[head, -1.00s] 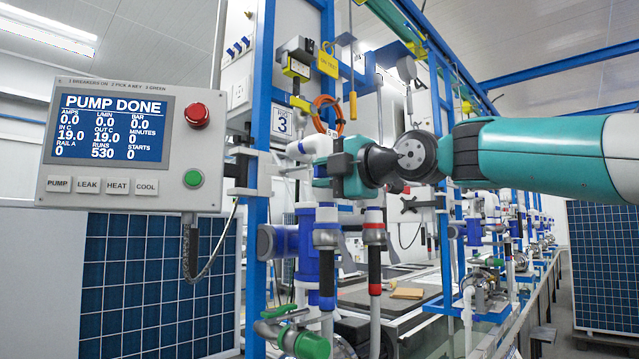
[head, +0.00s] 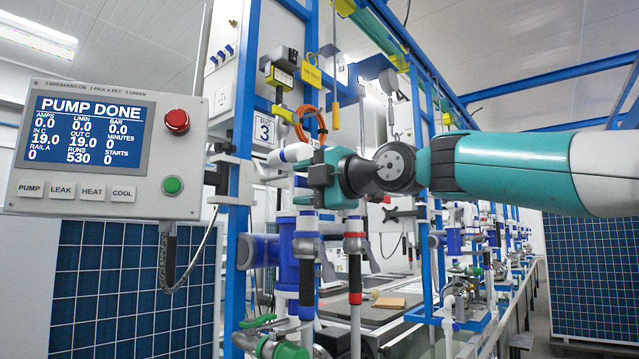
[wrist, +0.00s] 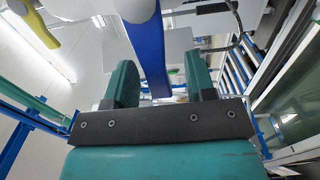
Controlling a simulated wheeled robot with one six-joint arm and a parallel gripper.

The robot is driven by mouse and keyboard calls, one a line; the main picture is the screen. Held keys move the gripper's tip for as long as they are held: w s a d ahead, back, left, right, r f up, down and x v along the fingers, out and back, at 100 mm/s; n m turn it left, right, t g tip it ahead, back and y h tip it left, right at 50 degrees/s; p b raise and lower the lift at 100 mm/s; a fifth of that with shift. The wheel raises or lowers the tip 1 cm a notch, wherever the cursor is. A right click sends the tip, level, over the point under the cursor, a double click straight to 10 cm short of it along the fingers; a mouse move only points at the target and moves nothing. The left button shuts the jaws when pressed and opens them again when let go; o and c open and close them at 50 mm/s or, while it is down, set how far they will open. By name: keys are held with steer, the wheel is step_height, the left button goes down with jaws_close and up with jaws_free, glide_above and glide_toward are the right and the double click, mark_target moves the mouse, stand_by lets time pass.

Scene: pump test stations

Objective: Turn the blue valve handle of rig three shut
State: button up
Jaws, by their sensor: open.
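My gripper (head: 312,181) is open at rig three, beside its white pipe (head: 293,153) and just right of the sign with a 3 (head: 263,131). In the wrist view a blue bar (wrist: 154,45), which looks like the blue valve handle, runs down from the top edge and ends between the two teal fingers. It lies nearer the left finger, and a gap shows on the right side. I cannot tell whether it touches the left finger.
A control panel (head: 100,150) reading PUMP DONE stands at the left. A blue frame post (head: 238,200) rises between it and the pipes. An orange hose (head: 318,118) hangs above.

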steer(key=b+v, duration=0.3)
steer(key=v, duration=1.4)
steer(key=shift+d+b, duration=0.2)
steer(key=shift+b, duration=0.1)
steer(key=s+a+f+m+g+h, duration=0.15)
steer(key=f+m, duration=0.25)
steer(key=f, duration=0.4)
steer(key=s+f+m+g+h, duration=0.2)
steer(key=s+f+m+g, duration=0.15)
steer(key=f, duration=0.55)
steer(key=s+a+f+m+g+h, duration=0.1)
steer(key=s+f+m+h, duration=0.1)
steer(key=f+m, duration=0.45)
steer(key=s+d+f+m+g+h, duration=0.35)
steer(key=s+f+m+g, duration=0.25)
steer(key=s+f, duration=1.05)
step_height(320, 180, up, 17)
steer(key=w+p, duration=0.1)
steer(key=p, duration=1.7)
steer(key=shift+w+d+f+m+p, duration=0.15)
steer(key=shift+d+f+m+p, duration=0.05)
steer(key=shift+d+m+p, duration=0.15)
